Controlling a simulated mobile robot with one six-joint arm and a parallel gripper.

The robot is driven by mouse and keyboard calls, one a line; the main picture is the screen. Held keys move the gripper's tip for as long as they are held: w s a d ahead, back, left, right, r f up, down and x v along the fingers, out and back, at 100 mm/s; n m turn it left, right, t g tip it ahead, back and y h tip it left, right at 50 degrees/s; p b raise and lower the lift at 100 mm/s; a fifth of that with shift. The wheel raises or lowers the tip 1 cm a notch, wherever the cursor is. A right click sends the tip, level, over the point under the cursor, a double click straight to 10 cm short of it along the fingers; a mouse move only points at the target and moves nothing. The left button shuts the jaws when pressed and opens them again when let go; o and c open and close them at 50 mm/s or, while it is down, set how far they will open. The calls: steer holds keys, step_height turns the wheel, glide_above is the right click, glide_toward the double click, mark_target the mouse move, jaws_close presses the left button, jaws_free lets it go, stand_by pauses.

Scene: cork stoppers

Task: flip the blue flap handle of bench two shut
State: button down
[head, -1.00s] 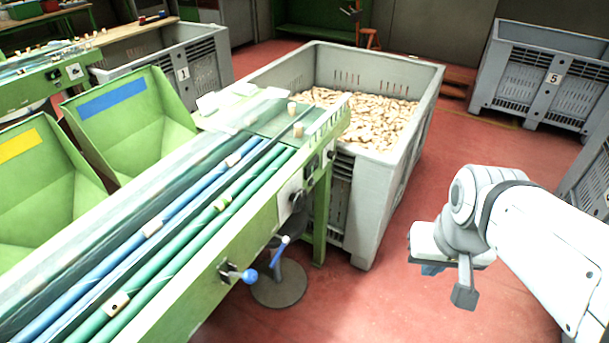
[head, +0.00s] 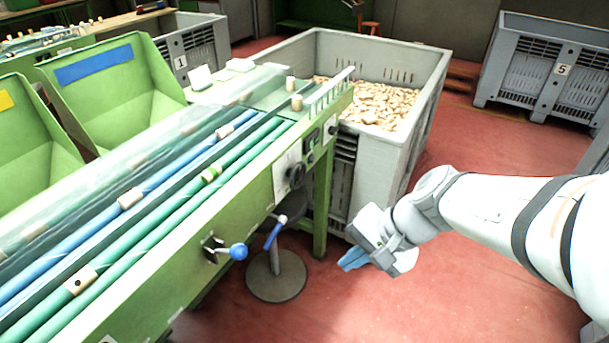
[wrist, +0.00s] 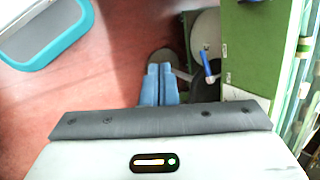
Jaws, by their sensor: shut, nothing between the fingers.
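The green bench (head: 235,215) runs along the left of the head view. A blue ball knob (head: 238,252) sticks out from a dark bracket on its front side. Just right of it is a short blue lever (head: 274,235) with a pale rod, slanting by the bench edge. A blue handle (wrist: 207,68) shows in the wrist view beside the green side; I cannot tell which of the two it is. My gripper (head: 350,263), with blue fingers, is shut and empty, right of both and apart from them. Its fingers (wrist: 159,72) point over the floor in the wrist view.
A dark stool with a round base (head: 277,277) stands under the bench edge. A grey crate of corks (head: 398,165) stands behind my gripper. Crate 5 (head: 540,75) is at the far right. Red floor (head: 460,270) is open around the arm. A teal-rimmed thing (wrist: 45,30) shows upper left in the wrist view.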

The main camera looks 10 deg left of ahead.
steer(key=w+a+f+m+t+y+b, duration=0.25)
steer(key=w+f+m+b, duration=0.25)
steer(key=f+b, duration=0.25)
steer(key=w+a+f+m+t+y+b, duration=0.2)
steer(key=w+a+f+m+b, duration=0.15)
steer(key=f+m+b, duration=0.35)
steer(key=w+a+f+m+t+y+b, duration=0.25)
steer(key=w+f+b, duration=0.25)
steer(key=f, duration=0.3)
steer(key=f+b+x, duration=0.1)
steer(key=b+x, duration=0.3)
steer(key=x, duration=0.6)
steer(key=shift+g+h, duration=0.3)
steer(key=shift+h, duration=0.1)
steer(key=r, duration=0.2)
steer(key=s+r, duration=0.1)
steer(key=r, duration=0.1)
steer(key=shift+a, duration=0.1)
steer(key=shift+s+r+p, duration=0.1)
steer(key=shift+p, duration=0.25)
